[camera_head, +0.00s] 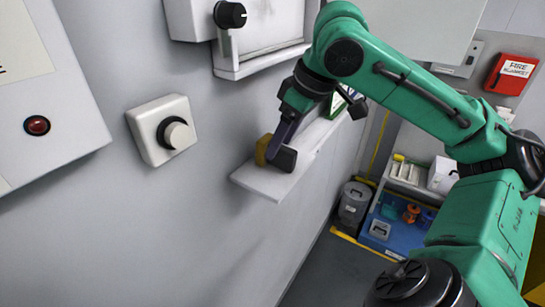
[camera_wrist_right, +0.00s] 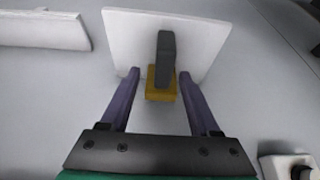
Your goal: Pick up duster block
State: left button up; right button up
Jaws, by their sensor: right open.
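The duster block (camera_head: 263,149) has a yellow part and a dark grey part. It sits on the near end of a white wall shelf (camera_head: 264,187). In the right wrist view the block (camera_wrist_right: 161,88) shows its yellow part nearest me and the grey part beyond, in front of the white shelf (camera_wrist_right: 207,38). My right gripper (camera_head: 272,153) is at the block, and its finger hides part of it. In the right wrist view the right gripper (camera_wrist_right: 159,74) is open, with one finger on each side of the block and a visible gap on both sides. My left gripper is not in view.
A white box with a round knob (camera_head: 163,130) is on the wall left of the shelf. A white ledge (camera_head: 262,61) sits above the shelf. A green and white item (camera_head: 337,104) stands farther along the shelf. A grey bin (camera_head: 353,204) and a blue-floored rack (camera_head: 397,226) are below.

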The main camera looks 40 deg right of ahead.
aim_at(277, 165)
jog(key=x, duration=0.3)
jog(key=shift+a+f, duration=0.1)
jog(key=shift+f, duration=0.05)
jog(key=shift+s, duration=0.35)
jog(key=shift+c, duration=0.6)
jog(key=c, duration=0.6)
grip_shut()
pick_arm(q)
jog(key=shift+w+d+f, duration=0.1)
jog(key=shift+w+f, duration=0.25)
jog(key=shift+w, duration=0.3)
